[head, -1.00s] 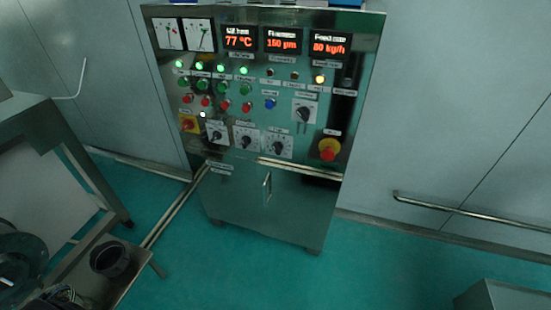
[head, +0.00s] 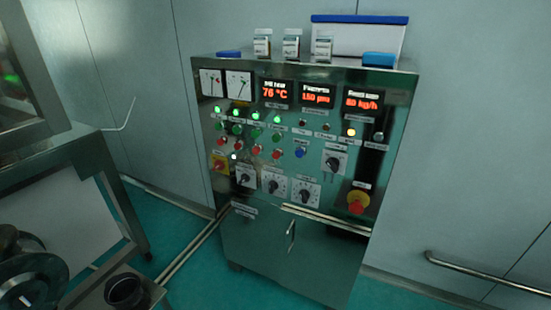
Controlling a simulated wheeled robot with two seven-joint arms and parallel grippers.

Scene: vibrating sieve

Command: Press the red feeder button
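A steel control cabinet (head: 300,235) stands against the wall in the middle of the head view. Its upper panel carries a row of small red buttons (head: 276,154) below a row of green buttons (head: 277,138). The labels are too small to tell which red button is the feeder's. A large red mushroom button on a yellow base (head: 357,203) sits at the panel's lower right. A feed rate display (head: 363,103) glows red at the upper right. Neither of my grippers is in view.
Bottles (head: 291,45) and a blue-lidded box (head: 358,38) stand on the cabinet. A steel-legged table (head: 75,152) stands at left, with a dark cup (head: 123,290) on a low surface below. A wall rail (head: 480,270) is at right. Green floor shows around the cabinet.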

